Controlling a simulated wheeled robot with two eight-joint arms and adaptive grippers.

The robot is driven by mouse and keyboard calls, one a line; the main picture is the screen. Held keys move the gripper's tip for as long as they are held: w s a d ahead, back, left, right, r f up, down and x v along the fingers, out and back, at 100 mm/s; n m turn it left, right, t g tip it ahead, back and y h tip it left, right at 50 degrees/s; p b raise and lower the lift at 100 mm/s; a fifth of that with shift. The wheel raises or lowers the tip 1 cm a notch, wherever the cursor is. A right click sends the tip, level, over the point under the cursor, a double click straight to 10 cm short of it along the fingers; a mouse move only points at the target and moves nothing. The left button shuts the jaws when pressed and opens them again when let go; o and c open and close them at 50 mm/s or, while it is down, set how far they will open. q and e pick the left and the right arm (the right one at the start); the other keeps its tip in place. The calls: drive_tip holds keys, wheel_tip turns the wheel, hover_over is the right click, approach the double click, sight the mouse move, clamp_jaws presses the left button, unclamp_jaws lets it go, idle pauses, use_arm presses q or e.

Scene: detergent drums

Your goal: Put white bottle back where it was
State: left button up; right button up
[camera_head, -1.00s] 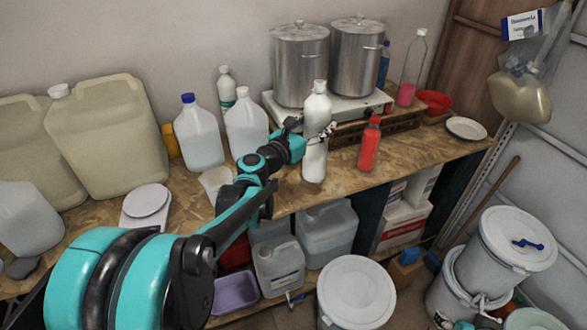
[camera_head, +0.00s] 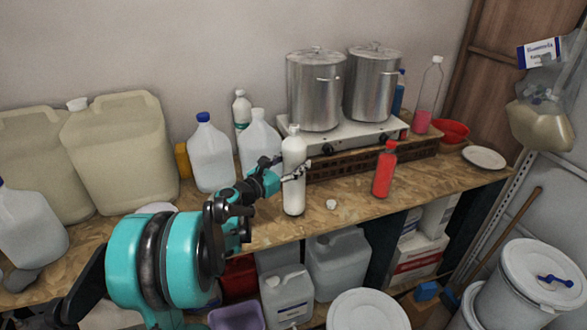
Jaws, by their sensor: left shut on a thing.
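The white bottle (camera_head: 293,200) is upright, with a white cap, at the left front of the hot plate. My left gripper (camera_head: 288,171) is shut on the middle of its body, coming in from the left. Its base is at or just above the wooden bench top (camera_head: 262,232); I cannot tell whether it touches. My right gripper is not in view.
A red bottle (camera_head: 384,170) stands to the right. Two steel pots (camera_head: 315,95) (camera_head: 373,88) sit on the hot plate (camera_head: 347,138) behind. Clear jugs (camera_head: 211,160) stand to the left.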

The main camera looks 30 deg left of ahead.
use_arm(q)
drive_tip(key=shift+f, duration=0.6)
drive_tip(key=o, duration=1.1)
drive_tip(key=shift+o, duration=0.2)
